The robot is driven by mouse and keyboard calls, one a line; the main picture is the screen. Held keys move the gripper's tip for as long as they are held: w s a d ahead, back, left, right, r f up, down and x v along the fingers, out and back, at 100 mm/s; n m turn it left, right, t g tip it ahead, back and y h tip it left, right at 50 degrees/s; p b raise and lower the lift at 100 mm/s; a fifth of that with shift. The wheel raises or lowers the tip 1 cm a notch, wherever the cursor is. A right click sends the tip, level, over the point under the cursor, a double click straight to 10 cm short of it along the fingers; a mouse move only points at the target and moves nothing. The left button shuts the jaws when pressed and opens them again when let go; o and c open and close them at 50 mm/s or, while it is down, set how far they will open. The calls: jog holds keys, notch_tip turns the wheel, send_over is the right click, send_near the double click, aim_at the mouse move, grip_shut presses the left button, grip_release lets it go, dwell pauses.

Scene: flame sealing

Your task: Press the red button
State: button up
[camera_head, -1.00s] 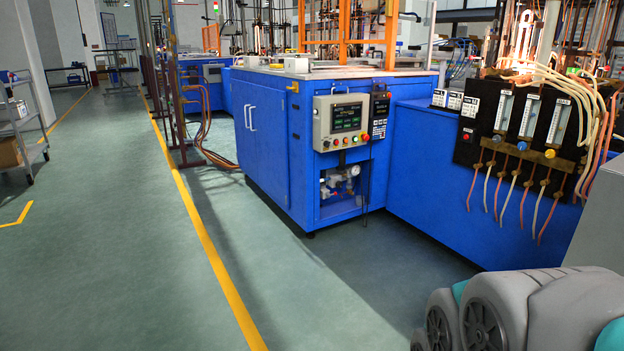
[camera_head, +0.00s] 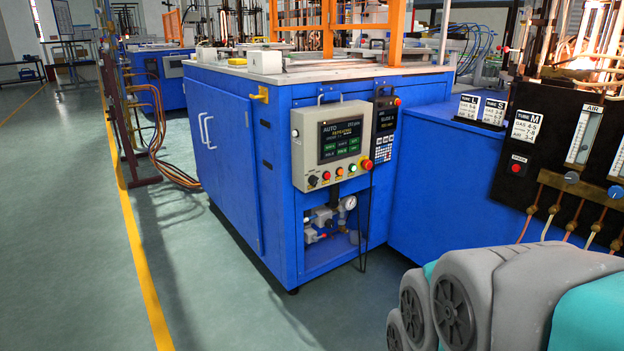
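A grey control box (camera_head: 331,143) with a lit screen is on the front of the blue machine cabinet (camera_head: 230,150). Along its lower edge is a row of small coloured knobs and buttons. A larger red button (camera_head: 367,164) is at the right end of that row. Another red button (camera_head: 397,101) is at the top right of the black pendant (camera_head: 384,125) beside the box. A third red button (camera_head: 516,169) is on the black gas panel at the right. Which one the task means cannot be told. My arm's grey links show at the lower right; my gripper is out of view.
The blue lower cabinet (camera_head: 440,175) extends right from the machine. The gas panel (camera_head: 545,150) carries flow tubes and hoses. Green floor with a yellow line (camera_head: 140,260) is clear at the left and in front. Hoses (camera_head: 160,140) hang beside a rack at the left.

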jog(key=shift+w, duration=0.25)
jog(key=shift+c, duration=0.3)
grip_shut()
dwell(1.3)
